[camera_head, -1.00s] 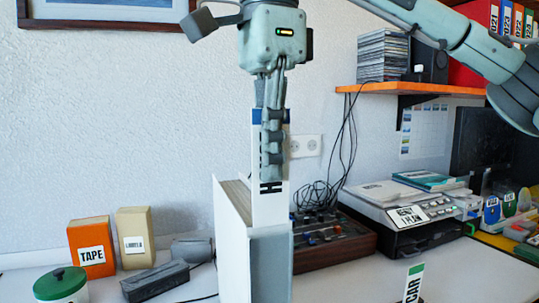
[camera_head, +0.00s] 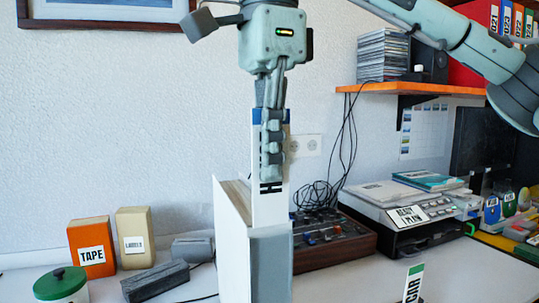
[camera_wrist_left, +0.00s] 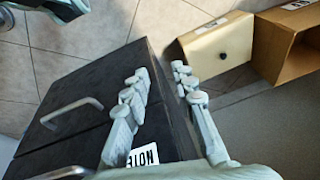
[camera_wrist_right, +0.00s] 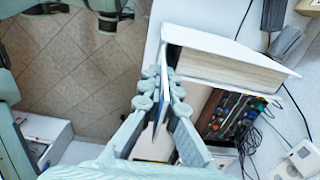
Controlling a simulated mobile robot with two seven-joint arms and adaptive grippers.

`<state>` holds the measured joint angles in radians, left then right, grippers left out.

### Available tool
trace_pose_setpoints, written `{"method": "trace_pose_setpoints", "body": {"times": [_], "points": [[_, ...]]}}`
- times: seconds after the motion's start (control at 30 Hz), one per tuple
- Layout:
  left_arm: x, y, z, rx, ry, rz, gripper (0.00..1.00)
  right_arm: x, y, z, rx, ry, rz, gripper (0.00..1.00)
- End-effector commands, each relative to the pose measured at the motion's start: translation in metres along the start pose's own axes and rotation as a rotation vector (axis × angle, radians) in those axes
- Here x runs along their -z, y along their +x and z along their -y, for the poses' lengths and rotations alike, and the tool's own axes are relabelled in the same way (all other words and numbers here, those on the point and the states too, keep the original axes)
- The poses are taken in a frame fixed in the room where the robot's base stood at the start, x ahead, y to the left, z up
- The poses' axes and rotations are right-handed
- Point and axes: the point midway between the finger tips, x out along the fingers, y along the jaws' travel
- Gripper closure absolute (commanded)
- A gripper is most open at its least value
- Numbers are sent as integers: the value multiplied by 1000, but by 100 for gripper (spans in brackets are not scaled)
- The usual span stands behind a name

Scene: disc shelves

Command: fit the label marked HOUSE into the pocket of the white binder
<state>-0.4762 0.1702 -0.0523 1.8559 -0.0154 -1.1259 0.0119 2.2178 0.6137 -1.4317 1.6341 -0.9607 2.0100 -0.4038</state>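The white binder (camera_head: 231,235) stands upright on the table, its spine facing the camera. A grey pocket panel (camera_head: 270,268) covers the lower spine. My right gripper (camera_head: 271,170) is shut on a tall white label (camera_head: 268,212) with a blue top end. Only an H shows below the fingers; the other letters are hidden. The label hangs upright against the spine, its lower part at the pocket's top edge; I cannot tell how far inside it is. The right wrist view shows the binder (camera_wrist_right: 225,62) beyond the fingertips. My left gripper (camera_wrist_left: 160,88) is open and empty above a dark drawer cabinet (camera_wrist_left: 85,110).
A mixer box (camera_head: 335,238) and a printer (camera_head: 405,215) are right of the binder. TAPE (camera_head: 92,250) and LABELS (camera_head: 134,240) boxes stand left. The table's right front is mostly clear.

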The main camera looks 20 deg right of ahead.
Motion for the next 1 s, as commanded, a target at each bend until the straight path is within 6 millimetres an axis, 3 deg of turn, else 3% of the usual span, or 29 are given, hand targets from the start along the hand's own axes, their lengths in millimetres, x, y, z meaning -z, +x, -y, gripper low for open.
{"method": "trace_pose_setpoints", "body": {"times": [0.53, 1.0], "points": [[-4, 12, -3, -6, -2, 3, 74, 0, 0, 0, 0, 0, 0, 100], [0, 2, 0, 2, 1, -2, 74, 0, 9, 0, 0, 0, 0, 100]]}}
